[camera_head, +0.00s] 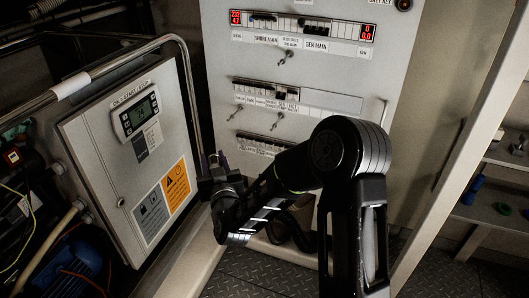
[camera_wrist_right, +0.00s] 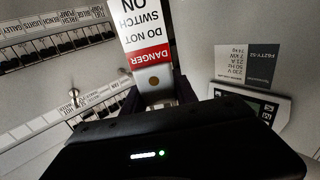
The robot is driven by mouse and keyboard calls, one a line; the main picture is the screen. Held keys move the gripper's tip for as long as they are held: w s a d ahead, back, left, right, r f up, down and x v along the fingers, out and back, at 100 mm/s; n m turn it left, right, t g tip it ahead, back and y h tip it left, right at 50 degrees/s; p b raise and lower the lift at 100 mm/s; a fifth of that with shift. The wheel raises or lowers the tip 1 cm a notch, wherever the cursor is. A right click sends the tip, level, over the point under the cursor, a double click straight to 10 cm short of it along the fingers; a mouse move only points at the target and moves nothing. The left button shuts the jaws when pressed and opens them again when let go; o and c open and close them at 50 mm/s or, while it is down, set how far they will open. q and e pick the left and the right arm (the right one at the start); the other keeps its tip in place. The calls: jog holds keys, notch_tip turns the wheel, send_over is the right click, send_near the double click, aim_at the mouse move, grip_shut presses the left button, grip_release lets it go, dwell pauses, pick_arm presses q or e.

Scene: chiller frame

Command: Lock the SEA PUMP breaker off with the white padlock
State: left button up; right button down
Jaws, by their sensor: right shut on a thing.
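My right gripper (camera_head: 216,172) is in front of the gap between the chiller box and the breaker panel. In the right wrist view its jaws (camera_wrist_right: 160,98) are shut on a pale tag (camera_wrist_right: 140,30) with a red DANGER band and DO NOT SWITCH ON text. I see no white padlock for certain. Rows of breakers show on the panel in the head view (camera_head: 262,92), and in the wrist view the rows (camera_wrist_right: 60,45) are upside down at left. I cannot read which breaker is SEA PUMP. My left gripper is out of view.
The breaker panel (camera_head: 335,75) has keys or small toggles projecting from it. The chiller control box (camera_head: 100,165) stands at left with a display (camera_head: 136,116) and warning label. A bent metal pipe (camera_head: 125,60) runs above the box. Shelves (camera_head: 490,210) stand at far right.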

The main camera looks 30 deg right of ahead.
pick_arm(q)
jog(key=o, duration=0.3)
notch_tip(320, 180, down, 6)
jog(key=b, duration=0.4)
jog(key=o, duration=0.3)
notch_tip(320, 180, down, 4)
jog(key=b, duration=0.4)
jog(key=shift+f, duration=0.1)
pick_arm(e)
jog(key=s+d+r+m+g+h, duration=0.1)
jog(key=s+d+m+g+h, duration=0.2)
jog(key=d+m+g+h, duration=0.4)
jog(key=d+h, duration=0.2)
jog(key=d, duration=0.6)
jog(key=shift+r+m+h, duration=0.2)
jog(key=shift+m+h, duration=0.2)
jog(key=shift+d, duration=0.25)
pick_arm(q)
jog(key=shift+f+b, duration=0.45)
jog(key=shift+b, duration=0.15)
pick_arm(e)
jog(key=shift+f+x, duration=0.3)
jog(key=shift+x, duration=1.2)
jog(key=shift+f+x, duration=0.3)
jog(key=shift+x, duration=1.2)
jog(key=shift+f+x, duration=0.35)
jog(key=shift+x, duration=1.15)
